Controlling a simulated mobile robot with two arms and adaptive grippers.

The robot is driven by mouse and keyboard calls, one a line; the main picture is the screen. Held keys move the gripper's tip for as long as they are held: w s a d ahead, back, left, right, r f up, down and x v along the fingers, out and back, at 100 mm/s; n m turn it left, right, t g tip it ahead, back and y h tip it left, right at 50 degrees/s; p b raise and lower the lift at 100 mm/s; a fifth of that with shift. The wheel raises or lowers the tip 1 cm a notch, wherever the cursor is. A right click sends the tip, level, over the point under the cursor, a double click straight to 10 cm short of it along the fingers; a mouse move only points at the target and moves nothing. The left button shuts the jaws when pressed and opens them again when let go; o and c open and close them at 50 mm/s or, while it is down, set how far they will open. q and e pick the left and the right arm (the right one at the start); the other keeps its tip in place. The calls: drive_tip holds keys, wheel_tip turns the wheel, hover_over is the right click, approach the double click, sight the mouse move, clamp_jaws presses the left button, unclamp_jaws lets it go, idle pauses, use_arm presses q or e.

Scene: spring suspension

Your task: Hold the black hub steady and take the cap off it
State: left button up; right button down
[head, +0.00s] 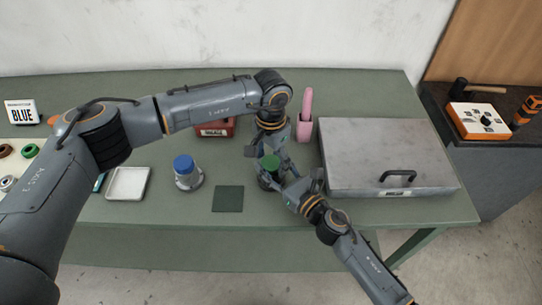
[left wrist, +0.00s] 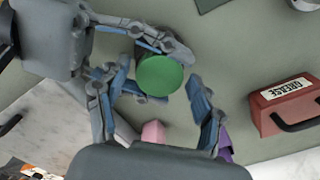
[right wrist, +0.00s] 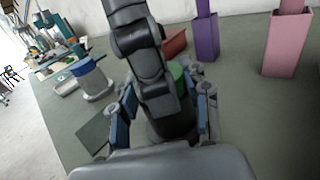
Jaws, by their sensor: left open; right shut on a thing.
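The black hub (right wrist: 172,127) stands on the green table with a green cap (head: 270,162) on its top. The green cap also shows in the left wrist view (left wrist: 160,76). My right gripper (head: 279,180) is shut on the hub, low down, with its fingers on either side. My left gripper (left wrist: 160,98) is open just above the cap, one finger on each side, apart from it. In the right wrist view my left gripper partly covers cap and hub. A second hub (head: 188,182), silvery grey with a blue cap (head: 183,164), stands to the left.
A sign reading BLUE (head: 22,112) stands at the far left. A white tray (head: 127,184) and dark green square (head: 228,199) lie in front. A red grease box (left wrist: 285,104), purple holder (right wrist: 206,38) and pink holder (head: 304,130) stand behind. A grey metal case (head: 350,150) fills the right.

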use_arm(q)
drive_tip(key=c, duration=1.2)
drive_tip(key=shift+n, duration=1.7)
drive_tip(key=o, duration=1.3)
